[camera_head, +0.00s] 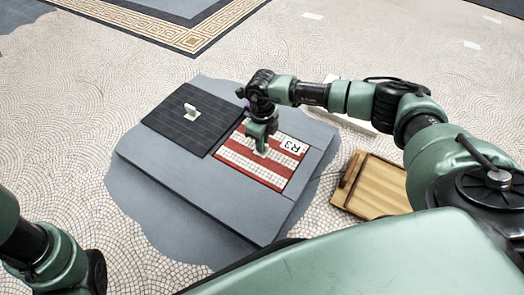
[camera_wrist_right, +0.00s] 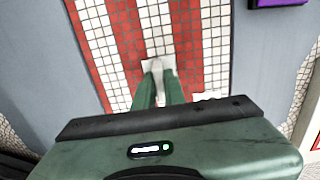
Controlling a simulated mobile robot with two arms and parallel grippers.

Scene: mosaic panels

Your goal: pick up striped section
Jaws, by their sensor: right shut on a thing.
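The striped section (camera_head: 238,161) is a square panel of red and white mosaic tiles, marked R3 at its right side. It lies on a grey slab, to the right of a dark panel. My right gripper (camera_head: 261,150) is above the striped section, with its fingers shut on the pale handle at its middle. In the right wrist view, my right gripper (camera_wrist_right: 161,72) has its fingers close together on the light handle (camera_wrist_right: 158,64), and the red and white stripes (camera_wrist_right: 118,40) of the panel spread around it. My left gripper is not in view.
The dark panel (camera_head: 165,122) with a white handle (camera_head: 191,112) lies beside the striped section on the grey slab (camera_head: 205,196). A wooden tray (camera_head: 385,188) stands on the mosaic floor at the right. The floor to the left is clear.

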